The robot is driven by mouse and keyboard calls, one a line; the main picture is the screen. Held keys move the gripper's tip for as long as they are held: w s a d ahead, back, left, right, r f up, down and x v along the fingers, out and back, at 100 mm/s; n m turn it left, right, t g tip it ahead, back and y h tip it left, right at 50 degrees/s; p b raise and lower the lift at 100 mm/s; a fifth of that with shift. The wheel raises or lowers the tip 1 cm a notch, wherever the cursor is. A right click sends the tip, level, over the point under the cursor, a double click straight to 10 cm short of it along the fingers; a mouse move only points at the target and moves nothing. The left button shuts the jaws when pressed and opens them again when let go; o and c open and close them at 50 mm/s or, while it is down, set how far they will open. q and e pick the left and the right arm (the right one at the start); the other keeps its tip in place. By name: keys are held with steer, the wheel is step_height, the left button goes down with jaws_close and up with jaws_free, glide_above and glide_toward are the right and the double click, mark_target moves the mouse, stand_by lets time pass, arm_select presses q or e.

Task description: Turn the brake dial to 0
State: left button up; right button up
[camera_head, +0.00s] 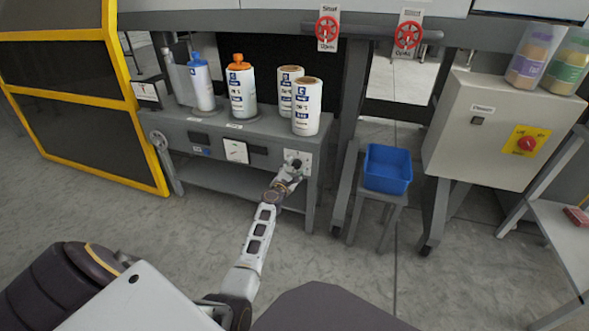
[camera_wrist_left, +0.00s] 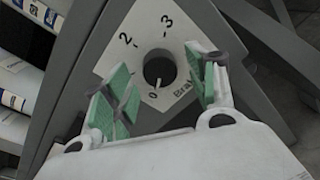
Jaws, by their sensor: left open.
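The brake dial is a black round knob (camera_wrist_left: 159,68) on a white plate marked 2, 3 and 0, with part of a "Brake" label showing. A small pale mark on the knob's rim points towards the 0. In the head view the dial's white plate (camera_head: 305,157) is on the right end of the grey bench front, partly hidden by my gripper. My left gripper (camera_head: 290,176) is open in front of the dial. In the left wrist view its green-padded fingers (camera_wrist_left: 164,80) stand on either side of the knob, apparently not closed on it. My right gripper is not in view.
The grey bench (camera_head: 265,127) carries several white bottles and rolls. A blue bin (camera_head: 388,168) on a stand is to the right. A grey cabinet (camera_head: 480,150) with a red switch (camera_head: 527,144) stands further right. Two red valve wheels hang above.

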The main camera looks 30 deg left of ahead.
arm_select(q)
steer(key=v, duration=0.6)
stand_by(0.3)
steer(key=shift+s, duration=0.1)
steer(key=shift+d, duration=0.1)
stand_by(0.4)
steer(key=s+d+f+m+g+h, duration=0.2)
steer(key=s+d+m+g+h, duration=0.15)
steer(key=s+d+m, duration=0.55)
steer(key=s+d+f+m+g+h, duration=0.2)
steer(key=s+d+m+g+h, duration=0.15)
steer(key=d+m, duration=0.8)
steer(key=s+d+m+g+y, duration=0.2)
steer(key=s+m+g, duration=0.4)
steer(key=s+m, duration=0.7)
steer(key=s+y, duration=0.1)
steer(key=s, duration=0.9)
steer(key=shift+p, duration=0.4)
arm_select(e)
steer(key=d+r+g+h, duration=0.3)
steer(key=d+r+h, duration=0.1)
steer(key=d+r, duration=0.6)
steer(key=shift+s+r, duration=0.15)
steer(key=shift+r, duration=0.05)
